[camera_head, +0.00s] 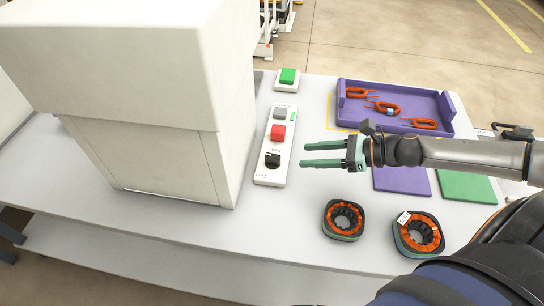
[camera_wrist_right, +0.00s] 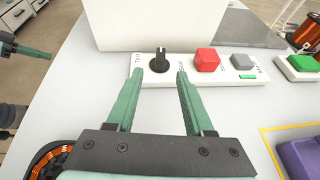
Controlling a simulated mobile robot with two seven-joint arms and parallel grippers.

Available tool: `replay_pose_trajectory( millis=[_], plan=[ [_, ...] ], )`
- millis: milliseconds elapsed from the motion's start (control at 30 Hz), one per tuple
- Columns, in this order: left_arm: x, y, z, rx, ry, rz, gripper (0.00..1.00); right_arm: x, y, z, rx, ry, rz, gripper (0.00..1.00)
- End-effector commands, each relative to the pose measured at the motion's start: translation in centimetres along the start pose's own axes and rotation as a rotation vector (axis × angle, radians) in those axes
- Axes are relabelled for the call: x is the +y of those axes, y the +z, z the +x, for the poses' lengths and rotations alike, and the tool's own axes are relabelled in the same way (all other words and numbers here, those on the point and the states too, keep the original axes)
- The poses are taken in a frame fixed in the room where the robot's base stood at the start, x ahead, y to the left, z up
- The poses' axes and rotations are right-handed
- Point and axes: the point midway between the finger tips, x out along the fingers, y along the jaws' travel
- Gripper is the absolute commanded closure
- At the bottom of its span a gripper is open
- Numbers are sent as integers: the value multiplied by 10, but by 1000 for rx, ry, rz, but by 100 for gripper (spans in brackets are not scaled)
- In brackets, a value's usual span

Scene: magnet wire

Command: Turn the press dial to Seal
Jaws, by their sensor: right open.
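The press dial is a black knob (camera_head: 272,159) at the near end of a white control panel (camera_head: 264,178) beside the press. In the right wrist view the dial (camera_wrist_right: 160,62) stands upright, its white mark near the top, with small lettering on both sides that is hard to read. My right gripper (camera_head: 303,154) is open and empty, to the right of the panel and apart from the dial. In the right wrist view its green fingers (camera_wrist_right: 160,74) point toward the dial, one to each side of it. Part of my left gripper (camera_wrist_right: 25,50) shows at the left edge there; its opening is unclear.
The panel also has a red button (camera_head: 278,132) and a grey button (camera_head: 280,112). The big white press (camera_head: 170,110) stands left. A green button (camera_head: 288,76) is behind. A purple tray (camera_head: 395,88) with orange coils and two wound rings (camera_head: 344,220) lie to the right.

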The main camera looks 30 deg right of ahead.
Motion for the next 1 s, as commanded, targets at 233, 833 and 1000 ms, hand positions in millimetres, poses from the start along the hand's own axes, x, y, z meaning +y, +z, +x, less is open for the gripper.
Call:
replay_pose_trajectory(
  millis=[233, 833, 1000],
  plan=[
    [0, 9, 7, -5, 1, 0, 100, -1, 0, 18, -4, -3, 0, 48],
    [1, -4, 1, 9, 2, 2, 100, -1, 3, 73, -5, -2, 1, 48],
    [0, -7, -2, 8, 1, 2, 100, -1, 2, 92, -4, -2, 1, 48]
  ],
)
